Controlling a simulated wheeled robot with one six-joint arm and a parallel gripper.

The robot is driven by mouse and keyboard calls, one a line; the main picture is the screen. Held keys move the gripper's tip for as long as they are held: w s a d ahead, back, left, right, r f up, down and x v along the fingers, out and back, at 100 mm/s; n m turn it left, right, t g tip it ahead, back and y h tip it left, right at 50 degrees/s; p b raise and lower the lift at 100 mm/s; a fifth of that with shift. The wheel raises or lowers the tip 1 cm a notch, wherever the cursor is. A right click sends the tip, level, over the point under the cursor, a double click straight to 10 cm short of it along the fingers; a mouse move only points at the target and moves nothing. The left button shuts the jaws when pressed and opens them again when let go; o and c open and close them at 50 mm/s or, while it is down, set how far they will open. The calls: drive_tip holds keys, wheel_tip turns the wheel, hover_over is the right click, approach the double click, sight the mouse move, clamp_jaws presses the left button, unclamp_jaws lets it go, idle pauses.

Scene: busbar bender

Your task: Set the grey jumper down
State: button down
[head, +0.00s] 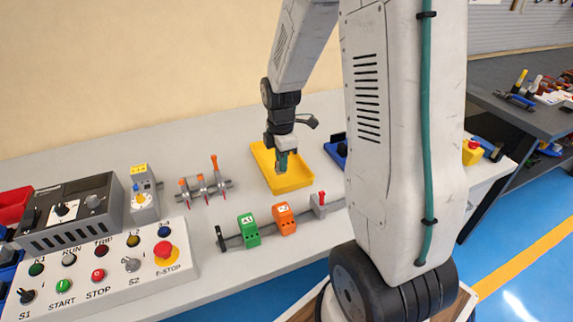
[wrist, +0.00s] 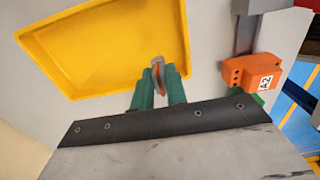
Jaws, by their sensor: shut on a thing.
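My gripper (head: 282,163) hangs over the yellow tray (head: 261,153) in the head view. In the wrist view my gripper's green fingers (wrist: 159,80) are shut on the small grey jumper (wrist: 157,61), which shows grey at its tip with an orange part below. The fingers hide much of it. The yellow tray (wrist: 100,15) lies beyond the fingertips, near its edge in that view. I cannot tell whether the jumper touches the tray. The visible tray floor is bare.
A rail with a green block (head: 249,230), an orange block (head: 284,217) and a grey piece with a red top (head: 319,204) stands in front of the tray. A holder with orange-handled levers (head: 201,186) is left. A control panel (head: 100,275) fills the front left.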

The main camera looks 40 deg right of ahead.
drive_tip(key=shift+w+d+f, duration=0.1)
drive_tip(key=shift+w+d, duration=0.1)
drive_tip(key=shift+d, duration=0.3)
drive_tip(key=shift+w+d, duration=0.15)
drive_tip(key=shift+d, duration=0.35)
drive_tip(key=shift+w+d+f, duration=0.1)
drive_tip(key=shift+d+f, duration=0.1)
drive_tip(key=shift+f, duration=0.7)
drive_tip(key=shift+d+f, duration=0.15)
drive_tip(key=shift+f, duration=0.7)
drive_tip(key=shift+f, duration=0.2)
drive_tip(key=c, duration=1.4)
unclamp_jaws()
drive_tip(key=shift+r, duration=0.1)
